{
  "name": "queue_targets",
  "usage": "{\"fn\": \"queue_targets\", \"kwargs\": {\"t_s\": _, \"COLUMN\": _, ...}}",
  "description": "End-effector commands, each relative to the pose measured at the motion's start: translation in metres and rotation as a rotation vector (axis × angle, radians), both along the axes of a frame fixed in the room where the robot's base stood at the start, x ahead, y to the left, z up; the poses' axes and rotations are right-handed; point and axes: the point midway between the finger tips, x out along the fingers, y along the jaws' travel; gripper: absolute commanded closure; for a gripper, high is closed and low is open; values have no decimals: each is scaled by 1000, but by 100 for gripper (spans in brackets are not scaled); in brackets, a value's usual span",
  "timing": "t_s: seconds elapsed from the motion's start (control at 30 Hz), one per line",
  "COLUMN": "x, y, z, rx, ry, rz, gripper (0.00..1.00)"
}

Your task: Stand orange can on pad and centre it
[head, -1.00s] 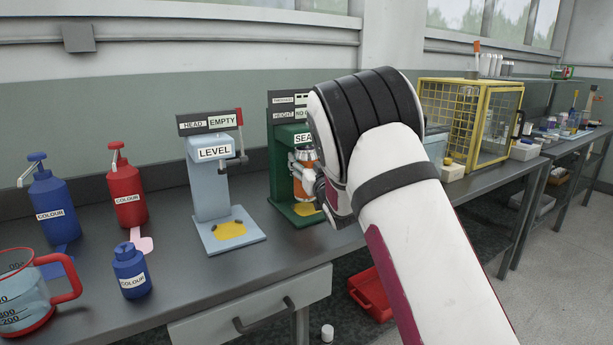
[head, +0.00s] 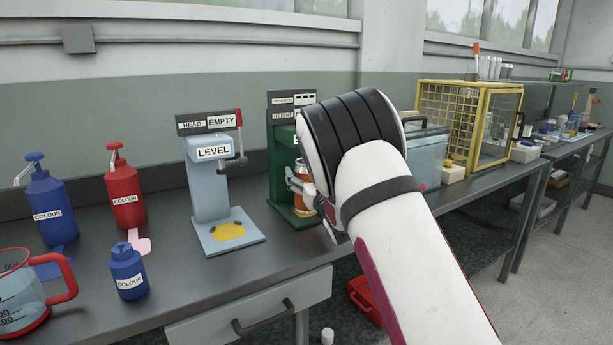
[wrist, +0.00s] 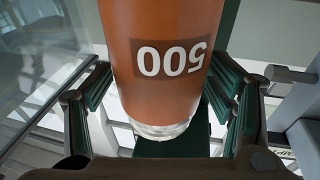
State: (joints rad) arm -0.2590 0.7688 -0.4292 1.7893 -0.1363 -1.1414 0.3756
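The orange can (head: 302,174) stands upright in front of the green seamer (head: 281,158), low over its base (head: 286,212). Its silver lid shows at the top. My gripper (head: 300,188) is around the can's middle, with its finger pads against both sides. In the wrist view the can (wrist: 160,85) fills the space between the finger pads, its "500" label upside down in that picture.
A grey stand marked LEVEL (head: 212,180) with a yellow patch on its base is just left. Blue (head: 48,205) and red (head: 125,190) pump bottles, a small blue bottle (head: 128,272) and a jug (head: 22,295) are farther left. A yellow mesh cage (head: 455,120) stands right.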

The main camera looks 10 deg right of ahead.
Motion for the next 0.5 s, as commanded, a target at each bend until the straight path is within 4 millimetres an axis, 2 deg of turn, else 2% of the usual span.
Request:
{"fn": "queue_targets", "kwargs": {"t_s": 0.37, "x": -1, "y": 0, "z": 4, "rx": 0, "ry": 1, "rz": 0, "gripper": 24}}
{"fn": "queue_targets", "kwargs": {"t_s": 0.5, "x": -23, "y": -3, "z": -1, "rx": 1, "ry": 3, "rz": -2, "gripper": 24}}
